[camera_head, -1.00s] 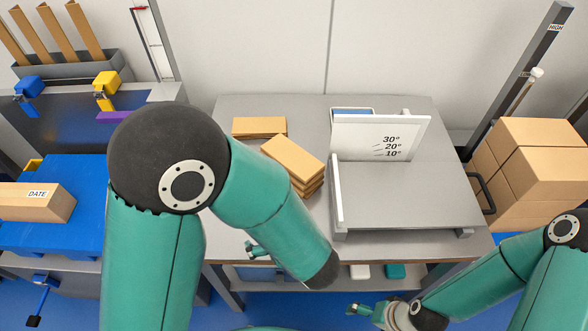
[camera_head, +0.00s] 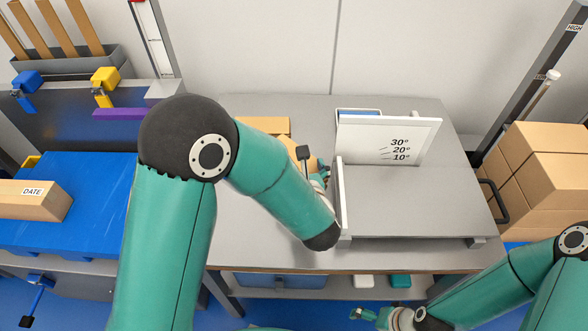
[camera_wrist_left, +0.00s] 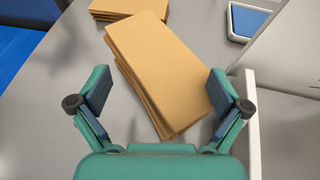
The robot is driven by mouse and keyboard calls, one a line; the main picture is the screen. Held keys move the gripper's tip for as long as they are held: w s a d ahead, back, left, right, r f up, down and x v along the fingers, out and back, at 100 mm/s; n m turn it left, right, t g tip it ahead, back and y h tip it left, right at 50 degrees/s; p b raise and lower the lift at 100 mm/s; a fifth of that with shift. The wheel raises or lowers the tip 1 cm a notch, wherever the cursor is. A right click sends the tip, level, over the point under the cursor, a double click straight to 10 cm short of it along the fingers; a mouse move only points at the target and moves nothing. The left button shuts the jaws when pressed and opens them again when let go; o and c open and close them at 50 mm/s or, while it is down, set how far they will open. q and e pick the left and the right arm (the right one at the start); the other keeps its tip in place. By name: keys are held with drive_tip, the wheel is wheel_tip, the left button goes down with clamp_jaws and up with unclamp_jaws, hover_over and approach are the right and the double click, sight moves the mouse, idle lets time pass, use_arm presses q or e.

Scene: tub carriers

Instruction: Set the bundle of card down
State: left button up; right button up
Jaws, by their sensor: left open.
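The bundle of card, a tan stack with slightly uneven layers, lies on the grey table. It shows large in the left wrist view (camera_wrist_left: 160,70), tilted across the picture. In the head view my left arm hides most of it. My left gripper (camera_head: 318,176) is open over the near part of the stack, beside the white side panel. In the left wrist view its fingers (camera_wrist_left: 160,92) stand one on each side of the stack; whether they touch it I cannot tell. My right gripper (camera_head: 366,313) is low at the front, away from the stack; its jaws are too small to read.
A second card stack (camera_head: 263,125) lies behind. A grey fixture with a white angle board (camera_head: 385,135) stands on the right, its side panel (camera_head: 341,200) close to my left gripper. Cartons (camera_head: 545,165) stand far right. The table's left part is clear.

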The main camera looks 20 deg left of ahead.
sight(294, 158)
use_arm(q)
drive_tip(key=shift+p+x, duration=0.45)
drive_tip(key=shift+x, duration=2.25)
drive_tip(key=shift+s+f, duration=0.1)
drive_tip(key=shift+c, duration=0.3)
drive_tip(key=c, duration=1.1)
